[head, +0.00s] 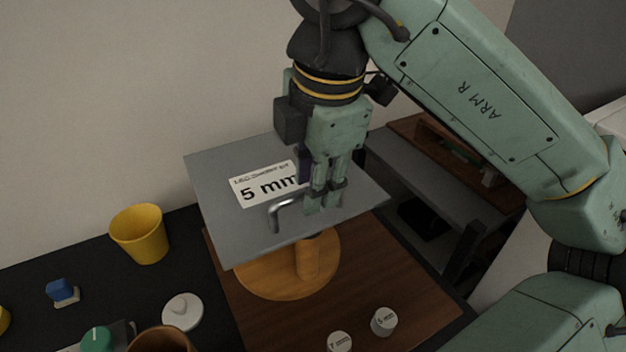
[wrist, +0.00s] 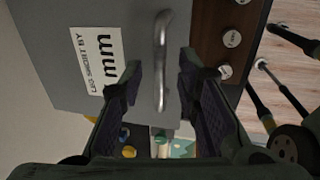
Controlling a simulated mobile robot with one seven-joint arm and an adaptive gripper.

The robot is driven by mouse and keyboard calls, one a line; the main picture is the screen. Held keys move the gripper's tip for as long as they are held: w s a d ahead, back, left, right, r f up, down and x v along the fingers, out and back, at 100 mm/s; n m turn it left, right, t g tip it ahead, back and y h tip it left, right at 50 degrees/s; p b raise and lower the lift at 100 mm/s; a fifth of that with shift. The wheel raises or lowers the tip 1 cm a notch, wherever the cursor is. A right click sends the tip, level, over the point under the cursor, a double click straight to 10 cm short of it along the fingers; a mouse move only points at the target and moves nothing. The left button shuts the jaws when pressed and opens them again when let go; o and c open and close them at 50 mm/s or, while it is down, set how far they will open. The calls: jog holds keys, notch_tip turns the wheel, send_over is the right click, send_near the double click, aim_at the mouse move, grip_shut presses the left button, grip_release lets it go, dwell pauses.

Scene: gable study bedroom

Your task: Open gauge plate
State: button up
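The gauge plate (head: 222,180) is a flat grey panel with a white label (head: 265,184) reading "5 mm". It also shows in the wrist view (wrist: 75,20). A bent silver bar handle (head: 273,215) is fixed on it; in the wrist view the handle (wrist: 162,45) runs lengthwise between my fingers. My gripper (head: 325,207) is over the plate at the handle's right end, part of which it hides. In the wrist view my gripper (wrist: 160,72) is open, with gaps on both sides of the handle.
A round wooden piece (head: 265,275) with a stub sits under the plate on a brown board (head: 375,275). Two white labelled discs (head: 384,321) lie on the board. A yellow cup (head: 139,235), white lid (head: 182,312) and blue item (head: 62,291) stand left. A shelf (head: 425,190) is behind right.

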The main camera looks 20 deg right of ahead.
jog(key=shift+c, duration=0.2)
grip_shut()
dwell(0.6)
